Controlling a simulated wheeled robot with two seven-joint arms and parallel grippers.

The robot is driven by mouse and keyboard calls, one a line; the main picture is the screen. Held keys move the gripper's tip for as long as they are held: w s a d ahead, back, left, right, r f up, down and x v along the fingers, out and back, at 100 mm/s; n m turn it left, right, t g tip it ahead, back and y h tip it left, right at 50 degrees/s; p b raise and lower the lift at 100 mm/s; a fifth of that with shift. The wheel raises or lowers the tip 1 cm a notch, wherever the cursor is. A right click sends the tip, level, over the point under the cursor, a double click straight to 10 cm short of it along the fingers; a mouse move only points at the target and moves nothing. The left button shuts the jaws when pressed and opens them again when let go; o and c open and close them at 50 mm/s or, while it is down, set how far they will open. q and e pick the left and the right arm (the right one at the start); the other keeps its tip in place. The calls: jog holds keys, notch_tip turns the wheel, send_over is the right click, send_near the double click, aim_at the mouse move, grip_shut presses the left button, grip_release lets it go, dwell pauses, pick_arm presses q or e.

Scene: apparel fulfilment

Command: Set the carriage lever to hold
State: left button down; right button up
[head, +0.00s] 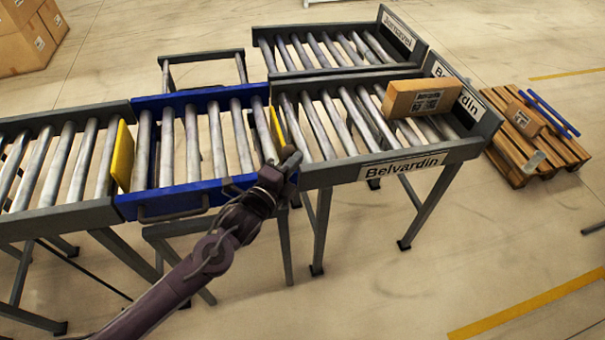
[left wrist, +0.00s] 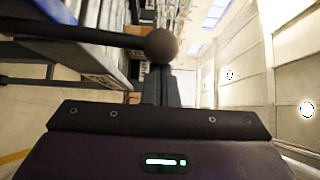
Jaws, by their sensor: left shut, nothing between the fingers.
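The blue carriage (head: 215,194) with grey rollers sits in line between two grey conveyor sections. In the left wrist view a dark lever (left wrist: 90,34) with a round knob (left wrist: 162,45) runs in from the left, and the knob is just in front of my left gripper's fingers (left wrist: 157,88). I cannot tell whether they touch. In the head view my left gripper (head: 290,158) is at the carriage's front right corner, shut and empty. The arm and gripper hide much of that corner, so the lever's setting cannot be read. My right gripper is in neither view.
Yellow plates (head: 122,156) stand at the carriage ends. A cardboard box (head: 412,98) lies on the right conveyor labelled Belvardin (head: 405,167); another conveyor labelled Jarnovel (head: 398,32) lies behind. A wooden pallet (head: 530,150) is at right. The floor in front is clear.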

pick_arm(q)
jog(key=s+a+n+t+b, duration=0.3)
jog(key=a+n+t+b, duration=0.3)
jog(key=a, duration=0.4)
jog(key=shift+s+a+f+n+b, duration=0.2)
jog(key=shift+f+n+b, duration=0.3)
jog(key=shift+b, duration=0.7)
jog(key=shift+r, duration=0.1)
